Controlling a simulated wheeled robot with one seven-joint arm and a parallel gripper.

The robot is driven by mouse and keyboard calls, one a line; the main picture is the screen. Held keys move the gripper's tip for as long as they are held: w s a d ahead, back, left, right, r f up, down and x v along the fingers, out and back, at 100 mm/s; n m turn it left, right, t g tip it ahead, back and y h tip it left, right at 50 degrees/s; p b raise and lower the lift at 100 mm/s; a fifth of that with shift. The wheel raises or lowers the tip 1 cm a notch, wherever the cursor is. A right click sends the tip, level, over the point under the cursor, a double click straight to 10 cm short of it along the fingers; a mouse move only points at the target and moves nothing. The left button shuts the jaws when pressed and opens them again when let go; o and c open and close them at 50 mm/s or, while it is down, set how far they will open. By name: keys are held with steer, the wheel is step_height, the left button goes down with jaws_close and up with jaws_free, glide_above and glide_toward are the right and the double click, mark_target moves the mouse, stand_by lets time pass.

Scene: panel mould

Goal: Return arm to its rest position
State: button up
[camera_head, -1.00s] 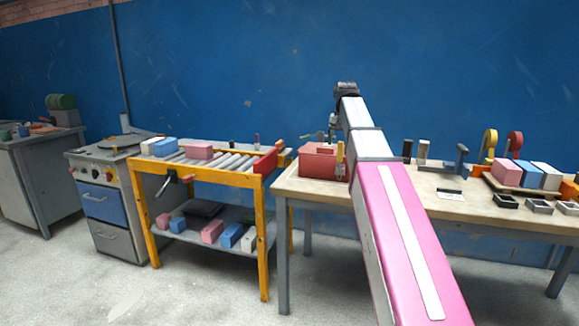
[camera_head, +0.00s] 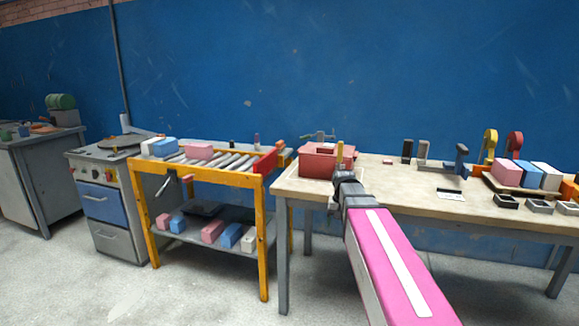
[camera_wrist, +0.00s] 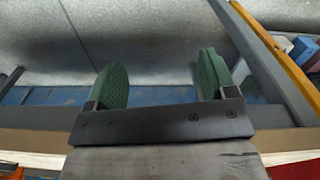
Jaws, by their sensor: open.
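My arm reaches from the lower right of the head view towards the left front part of the wooden workbench (camera_head: 410,195). Past the pads are the grey floor and table framing. In the head view the gripper's fingers are hidden behind the wrist.
A red box (camera_head: 318,163) stands at the bench's left end. Pink, blue and white blocks (camera_head: 525,174) and small trays (camera_head: 540,206) are at its right. A yellow-framed roller table (camera_head: 262,220) with blocks stands left of the bench. The floor before them looks clear.

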steer(key=s+f+n, duration=0.1)
steer(key=s+f, duration=1.2)
steer(key=f, duration=0.4)
steer(key=shift+s+n, duration=0.3)
steer(key=shift+s, duration=0.1)
